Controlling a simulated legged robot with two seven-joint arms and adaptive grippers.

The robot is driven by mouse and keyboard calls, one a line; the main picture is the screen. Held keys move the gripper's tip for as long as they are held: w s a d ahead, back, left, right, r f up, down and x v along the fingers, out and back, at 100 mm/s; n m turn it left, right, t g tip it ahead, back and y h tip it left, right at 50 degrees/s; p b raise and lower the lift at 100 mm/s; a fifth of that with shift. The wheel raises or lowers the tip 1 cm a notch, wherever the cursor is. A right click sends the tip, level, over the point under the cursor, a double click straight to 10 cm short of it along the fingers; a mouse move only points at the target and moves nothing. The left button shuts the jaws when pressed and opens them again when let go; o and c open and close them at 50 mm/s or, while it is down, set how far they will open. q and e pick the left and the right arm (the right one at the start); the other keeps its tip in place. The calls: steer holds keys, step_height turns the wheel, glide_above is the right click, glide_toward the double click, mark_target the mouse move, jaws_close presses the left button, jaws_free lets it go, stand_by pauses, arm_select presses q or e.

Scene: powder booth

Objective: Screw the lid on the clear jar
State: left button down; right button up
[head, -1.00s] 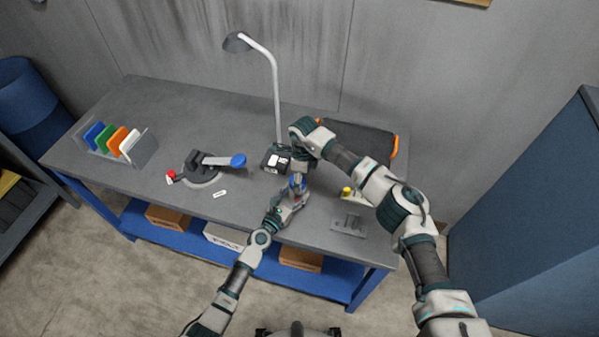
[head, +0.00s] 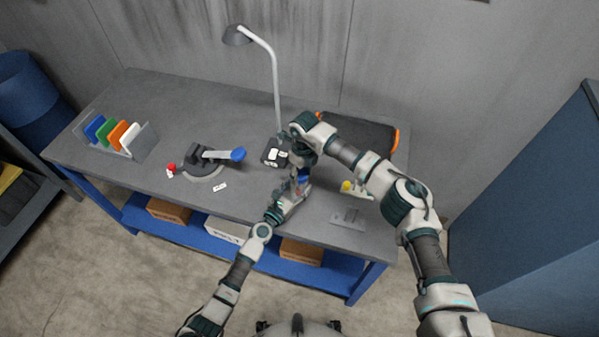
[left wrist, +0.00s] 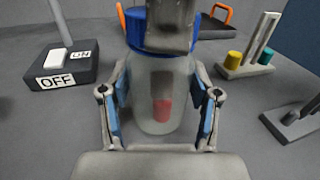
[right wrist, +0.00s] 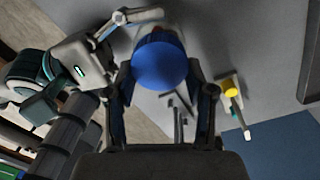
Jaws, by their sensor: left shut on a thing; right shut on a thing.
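The clear jar (left wrist: 160,85) stands upright in the left wrist view, with something red inside. My left gripper (left wrist: 160,100) is shut on the jar, one finger on each side of its body. The blue lid (left wrist: 146,30) is at the mouth of the jar. It also shows from above in the right wrist view (right wrist: 160,64). My right gripper (right wrist: 160,88) is shut on the lid from above, a finger on each side. In the head view the right hand hides most of the lid and jar. I cannot tell whether the threads are engaged.
A black box marked OFF (left wrist: 68,70) and a lamp (head: 275,80) stand behind the jar. A black tray with orange handles (head: 358,133) is at the back right. A stand with yellow and green pegs (left wrist: 250,55) is to the right. The bench front is mostly clear.

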arm_select(q)
steer(key=shift+d+r, duration=0.1)
steer(key=shift+d, duration=0.2)
arm_select(e)
steer(key=shift+d+m, duration=0.35)
steer(key=shift+m, duration=0.15)
arm_select(q)
steer(key=shift+d, duration=0.15)
arm_select(e)
steer(key=shift+d, duration=0.15)
steer(key=o, duration=1.4)
steer(key=shift+c, duration=0.2)
arm_select(q)
steer(key=shift+a, duration=0.5)
arm_select(e)
steer(key=shift+a, duration=0.55)
arm_select(q)
steer(key=shift+a, duration=0.1)
arm_select(e)
steer(key=shift+a, duration=0.1)
steer(key=shift+r, duration=0.4)
arm_select(q)
steer(key=shift+d, duration=0.4)
steer(key=shift+a, duration=0.4)
arm_select(e)
step_height(320, 180, up, 11)
steer(key=shift+w, duration=0.3)
